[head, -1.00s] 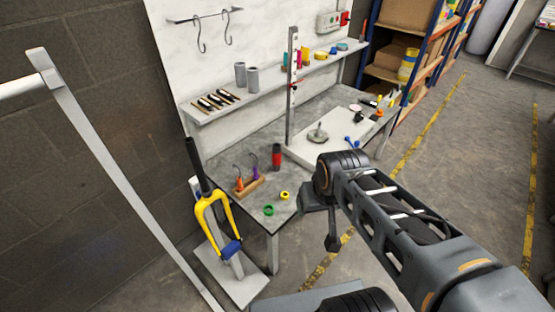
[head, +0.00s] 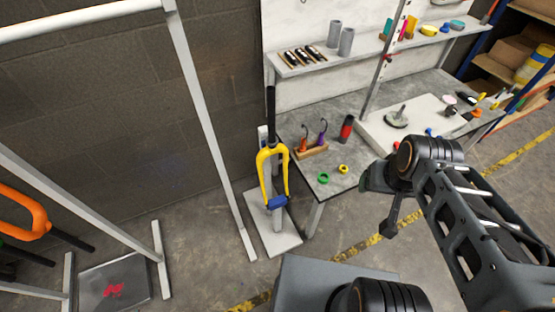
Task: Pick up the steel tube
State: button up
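Two short grey cylinders stand upright side by side on the wall shelf: a left one (head: 334,34) and a right one (head: 346,42). They look like metal tubes, but I cannot tell which, if either, is the steel tube. My gripper (head: 390,226) hangs at the end of my arm, in front of the workbench's front edge and well away from the cylinders. It is small, dark and seen from behind, so its fingers are not clear. I see nothing in it.
A yellow fork (head: 264,170) stands on a floor stand left of the workbench (head: 330,190). The bench holds a red-and-black cylinder (head: 346,128), green and yellow rings and a white board. A white rack frame (head: 205,105) stands left, with an orange fork (head: 25,208) at the edge.

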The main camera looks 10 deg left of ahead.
aim_at(348, 125)
jog(key=z, duration=1.1)
jog(key=i, duration=2.1)
jog(key=u, duration=4)
